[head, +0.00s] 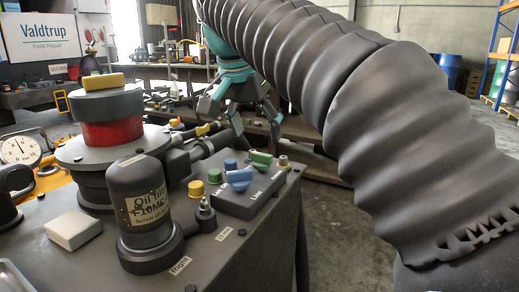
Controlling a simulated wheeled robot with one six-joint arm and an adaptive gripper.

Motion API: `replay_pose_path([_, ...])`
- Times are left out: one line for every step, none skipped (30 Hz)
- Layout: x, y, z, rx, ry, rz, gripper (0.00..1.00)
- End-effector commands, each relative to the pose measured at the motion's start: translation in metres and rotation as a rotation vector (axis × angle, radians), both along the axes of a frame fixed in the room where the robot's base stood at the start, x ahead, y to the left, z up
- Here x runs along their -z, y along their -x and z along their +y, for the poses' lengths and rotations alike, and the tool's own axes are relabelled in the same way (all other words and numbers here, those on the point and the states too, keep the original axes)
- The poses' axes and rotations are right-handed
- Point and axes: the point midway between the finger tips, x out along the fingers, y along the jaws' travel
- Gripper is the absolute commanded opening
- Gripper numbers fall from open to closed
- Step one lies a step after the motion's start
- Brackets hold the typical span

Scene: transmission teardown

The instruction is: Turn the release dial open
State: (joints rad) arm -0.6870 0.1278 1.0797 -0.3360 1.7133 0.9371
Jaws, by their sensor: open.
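A dark control box (232,203) on the machine's bench carries a blue winged dial (239,178) and a green winged dial (261,159). Another dial-like part is the yellow bar (103,81) on top of the red-banded cylinder (110,132). I cannot read which one is the release dial. My gripper (240,122), teal and dark grey, is in the upper middle beyond the control box. Its fingers are spread and empty, apart from the dials. My ribbed arm covers the right side of the view.
A dark oil filter housing (145,212) stands upright in front of the control box. A white block (74,230) and a pressure gauge (20,150) are at left. Yellow (196,189) and blue (230,165) caps stand beside the dials. Open floor lies to the right.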

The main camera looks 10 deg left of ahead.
Motion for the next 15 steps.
replay_pose_path([0.009, -0.003, -0.002, 0.002, 0.002, 0.003, 0.73])
replay_pose_path([0.014, -0.005, -0.003, 0.001, 0.002, 0.003, 0.73])
replay_pose_path([0.02, -0.007, -0.003, 0.002, 0.001, 0.001, 0.73])
replay_pose_path([0.024, -0.009, -0.004, 0.001, 0.001, 0.002, 0.73])
replay_pose_path([0.028, -0.01, -0.005, 0.002, 0.001, 0.001, 0.73])
replay_pose_path([0.034, -0.012, -0.005, 0.001, 0.0, 0.001, 0.73])
replay_pose_path([0.037, -0.014, -0.006, 0.001, 0.0, 0.001, 0.73])
replay_pose_path([0.04, -0.015, -0.006, 0.001, 0.0, 0.001, 0.73])
replay_pose_path([0.043, -0.016, -0.006, 0.001, 0.001, 0.0, 0.73])
replay_pose_path([0.045, -0.017, -0.007, 0.001, 0.001, 0.0, 0.73])
replay_pose_path([0.047, -0.018, -0.007, 0.001, 0.001, 0.0, 0.73])
replay_pose_path([0.048, -0.019, -0.007, 0.001, 0.001, 0.0, 0.73])
replay_pose_path([0.049, -0.019, -0.007, 0.001, 0.0, 0.0, 0.73])
replay_pose_path([0.05, -0.019, -0.007, 0.001, 0.0, 0.0, 0.73])
replay_pose_path([0.051, -0.02, -0.007, 0.001, 0.0, 0.0, 0.73])
